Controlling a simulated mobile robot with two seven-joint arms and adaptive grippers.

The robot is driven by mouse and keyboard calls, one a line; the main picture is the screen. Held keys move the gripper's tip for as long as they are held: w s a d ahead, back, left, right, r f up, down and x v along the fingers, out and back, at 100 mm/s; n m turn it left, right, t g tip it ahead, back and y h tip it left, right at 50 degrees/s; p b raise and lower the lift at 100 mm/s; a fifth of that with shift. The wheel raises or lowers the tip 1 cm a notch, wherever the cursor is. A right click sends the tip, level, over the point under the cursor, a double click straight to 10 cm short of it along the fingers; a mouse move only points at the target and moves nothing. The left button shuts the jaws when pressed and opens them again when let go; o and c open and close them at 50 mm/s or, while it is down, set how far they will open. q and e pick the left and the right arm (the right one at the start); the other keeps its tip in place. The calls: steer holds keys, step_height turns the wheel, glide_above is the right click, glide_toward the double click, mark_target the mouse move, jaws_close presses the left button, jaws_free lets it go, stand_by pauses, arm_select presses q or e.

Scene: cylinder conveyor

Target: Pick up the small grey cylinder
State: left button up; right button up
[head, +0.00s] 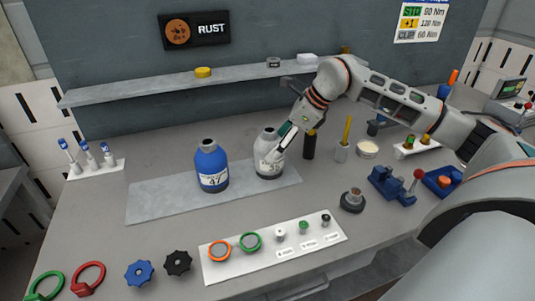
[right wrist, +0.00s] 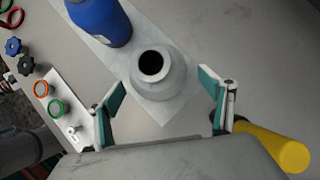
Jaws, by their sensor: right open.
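The small grey cylinder (head: 268,165) stands upright on a light grey mat (head: 150,203), with a dark label on its front. In the right wrist view the grey cylinder (right wrist: 160,90) shows from above, with a dark round opening at its top. My right gripper (head: 284,143) is open at the upper right of the cylinder, partly covering it in the head view. In the right wrist view my right gripper (right wrist: 164,84) has its two green-padded fingers spread on either side of the cylinder, with gaps showing. My left gripper is not in view.
A blue cylinder (head: 211,168) stands close to the left on the same mat. A black cylinder (head: 309,146) and a holder with a yellow tool (head: 341,150) stand to the right. A white strip (head: 215,274) with rings and small parts lies in front.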

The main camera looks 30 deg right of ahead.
steer(key=shift+w+a+f, duration=0.1)
steer(key=shift+a+f, duration=0.15)
steer(key=shift+f, duration=0.4)
steer(key=x, duration=0.3)
steer(key=shift+f+p, duration=0.35)
steer(key=shift+w+a+f, duration=0.1)
steer(key=shift+w+f, duration=0.05)
steer(key=shift+f, duration=0.1)
steer(key=c, duration=1.6)
steer(key=shift+r, duration=0.15)
steer(key=c, duration=0.5)
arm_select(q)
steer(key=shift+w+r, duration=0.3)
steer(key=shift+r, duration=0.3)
arm_select(e)
steer(key=shift+r, duration=0.1)
steer(key=shift+w+r, duration=0.1)
steer(key=shift+r, duration=0.15)
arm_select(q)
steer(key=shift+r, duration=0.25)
arm_select(e)
step_height(320, 180, up, 19)
steer(key=shift+r, duration=0.1)
